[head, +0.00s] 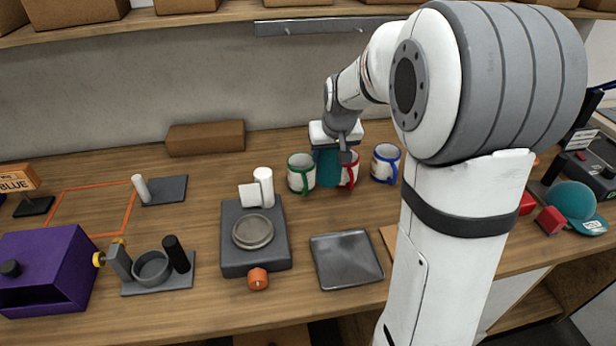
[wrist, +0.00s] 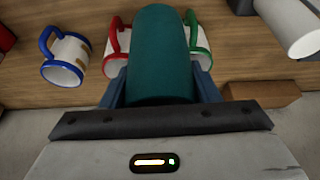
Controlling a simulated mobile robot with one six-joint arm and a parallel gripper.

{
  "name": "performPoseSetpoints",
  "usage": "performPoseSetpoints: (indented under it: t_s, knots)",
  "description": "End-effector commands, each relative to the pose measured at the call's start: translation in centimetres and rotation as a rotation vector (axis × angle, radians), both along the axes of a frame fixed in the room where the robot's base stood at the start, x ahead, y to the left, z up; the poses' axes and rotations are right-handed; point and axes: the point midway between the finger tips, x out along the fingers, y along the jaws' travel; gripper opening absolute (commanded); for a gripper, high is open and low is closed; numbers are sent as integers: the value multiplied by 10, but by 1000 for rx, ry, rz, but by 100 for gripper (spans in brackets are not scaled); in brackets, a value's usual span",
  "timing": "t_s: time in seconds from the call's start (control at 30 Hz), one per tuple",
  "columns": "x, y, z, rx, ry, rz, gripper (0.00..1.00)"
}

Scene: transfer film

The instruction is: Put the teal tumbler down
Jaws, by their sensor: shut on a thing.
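The teal tumbler (head: 327,167) is held in my gripper (head: 337,150), which is shut on it. In the wrist view the tumbler (wrist: 158,60) fills the middle between the two blue-grey fingers (wrist: 155,85). In the head view it hangs between the green-handled mug (head: 300,173) and the red-handled mug (head: 350,170), in front of part of the red one. I cannot tell whether its base touches the table (head: 215,190).
A blue-handled mug (head: 385,162) stands to the right of the tumbler. A grey square tray (head: 346,260) and a grey device with a round plate (head: 254,233) stand nearer the front. A brown box (head: 205,138) lies by the wall. An orange outlined square (head: 90,190) at left looks empty.

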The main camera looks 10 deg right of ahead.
Motion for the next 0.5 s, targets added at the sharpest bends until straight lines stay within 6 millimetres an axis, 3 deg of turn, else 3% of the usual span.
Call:
performPoseSetpoints:
  t_s: [0.13, 0.3, 0.5]
  knots:
    - [-1, -4, -10, 0, 3, -9, 28]
    - [-1, -4, -43, 0, 6, -9, 28]
    - [0, -2, -64, 1, 1, -4, 28]
